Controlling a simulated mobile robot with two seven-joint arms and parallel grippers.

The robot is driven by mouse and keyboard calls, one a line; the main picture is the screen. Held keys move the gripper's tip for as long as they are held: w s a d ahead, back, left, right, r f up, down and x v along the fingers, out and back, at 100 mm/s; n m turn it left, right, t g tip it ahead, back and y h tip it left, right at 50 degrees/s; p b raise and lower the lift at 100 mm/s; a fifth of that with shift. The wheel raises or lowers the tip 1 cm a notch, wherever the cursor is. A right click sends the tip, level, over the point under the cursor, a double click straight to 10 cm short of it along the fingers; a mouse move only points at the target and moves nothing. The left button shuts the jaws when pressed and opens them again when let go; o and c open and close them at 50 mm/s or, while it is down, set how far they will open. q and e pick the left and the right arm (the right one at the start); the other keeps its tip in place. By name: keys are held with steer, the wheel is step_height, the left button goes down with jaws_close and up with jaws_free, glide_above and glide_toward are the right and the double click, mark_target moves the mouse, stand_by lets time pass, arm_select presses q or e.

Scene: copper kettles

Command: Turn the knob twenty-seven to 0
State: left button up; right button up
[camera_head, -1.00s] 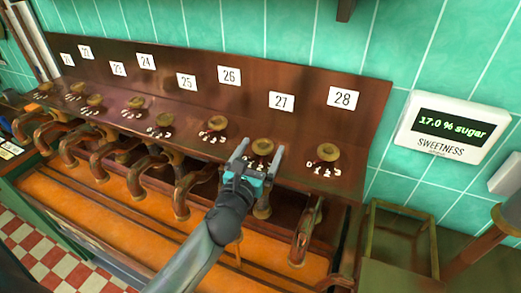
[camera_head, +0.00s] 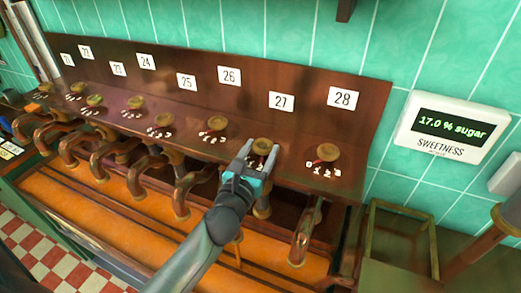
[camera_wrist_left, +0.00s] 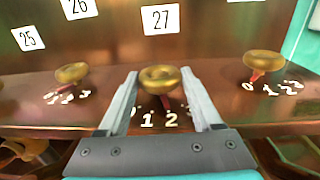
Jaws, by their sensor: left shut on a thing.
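Knob twenty-seven (camera_head: 263,145) is a round brass knob on the copper-brown panel, below the white label 27 (camera_head: 281,101). My left gripper (camera_head: 262,150) reaches it from the front, with one finger on each side of the knob. In the left wrist view the knob (camera_wrist_left: 160,79) sits between the two finger ends, and the gripper is shut on it. A red pointer shows under the knob, toward the lower right. White digits 1 and 2 (camera_wrist_left: 159,119) show below it; the other digits are partly hidden by the fingers. My right gripper is not in view.
Similar knobs stand on both sides, knob 28 (camera_head: 327,152) at right and knob 26 (camera_head: 217,124) at left. Curved copper spouts (camera_head: 302,237) hang below the panel. A display (camera_head: 453,128) at right reads 17.0 % sugar.

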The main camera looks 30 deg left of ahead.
arm_select(q)
steer(key=shift+h, duration=0.3)
steer(key=m+h, duration=0.1)
steer(key=m+h+p, duration=0.1)
steer(key=shift+a+h, duration=0.25)
steer(key=shift+h, duration=0.05)
steer(key=shift+a+m+h+p, duration=0.15)
steer(key=shift+m+h+p, duration=0.3)
steer(key=shift+m+h, duration=0.55)
steer(key=m+h, duration=0.1)
steer(key=h, duration=0.1)
steer(key=m+g+h+b, duration=0.1)
steer(key=h, duration=0.1)
steer(key=shift+w+a+f, duration=0.1)
steer(key=shift+a+f, duration=0.05)
steer(key=shift+a+m+g+h+b, duration=0.1)
steer(key=shift+m+g+h+b, duration=1.35)
steer(key=shift+h, duration=0.55)
steer(key=o, duration=1.4)
steer(key=shift+w, duration=0.1)
steer(key=shift+c, duration=0.2)
